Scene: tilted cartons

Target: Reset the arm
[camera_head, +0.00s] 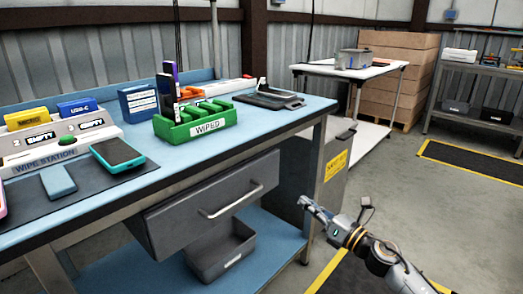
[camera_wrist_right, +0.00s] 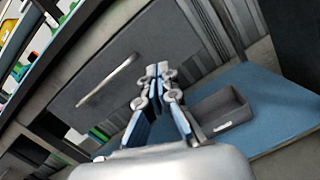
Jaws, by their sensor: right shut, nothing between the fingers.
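My right gripper (camera_head: 309,203) is at the lower right of the head view, in front of the blue-topped bench (camera_head: 250,125) and to the right of its drawer. In the right wrist view its fingers (camera_wrist_right: 158,70) are together with nothing between them. The grey drawer (camera_head: 215,205) with a pale handle is behind the gripper in the wrist view (camera_wrist_right: 130,60). My left gripper does not show in either view.
A green rack marked WIPED (camera_head: 200,125), a wipe station (camera_head: 60,150) and a teal-edged device (camera_head: 117,154) are on the bench. A grey bin (camera_head: 218,250) sits on the lower shelf. A white table (camera_head: 350,72) stands behind. Floor at right is open.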

